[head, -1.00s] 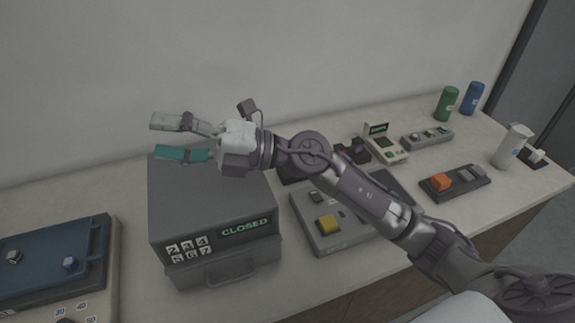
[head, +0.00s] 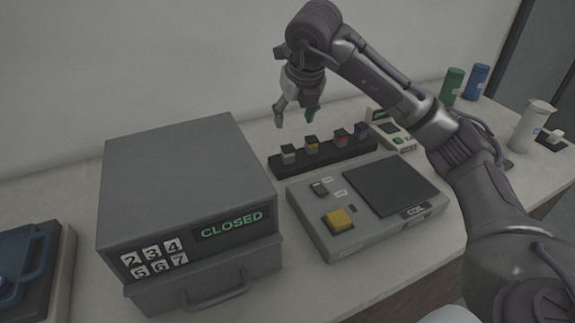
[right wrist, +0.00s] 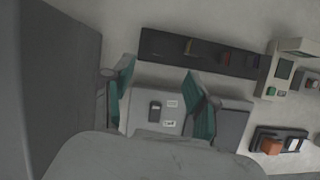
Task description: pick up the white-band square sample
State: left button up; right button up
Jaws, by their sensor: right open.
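The white-band square sample (head: 289,154) is a small dark block with a pale band. It stands at the left end of a black rack (head: 330,159) in the head view. My right gripper (head: 296,120) is open and empty, pointing down above the rack's left part, apart from the sample. In the right wrist view, its two teal-padded fingers (right wrist: 160,68) are spread below the rack (right wrist: 206,66); the white band is too dim to make out there. My left gripper is not in view.
Yellow-band (head: 312,144), red-band (head: 341,138) and blue-band (head: 361,130) samples share the rack. A large grey box reading CLOSED (head: 185,180) stands to the left. A grey unit with a yellow button (head: 340,219) lies in front of the rack.

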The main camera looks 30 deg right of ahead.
aim_at(288, 149)
jog(key=x, duration=0.8)
jog(key=shift+w+f, duration=0.1)
jog(key=shift+f, duration=0.3)
jog(key=p+x, duration=0.1)
jog(key=x, duration=0.4)
jog(key=shift+f, duration=0.1)
grip_shut()
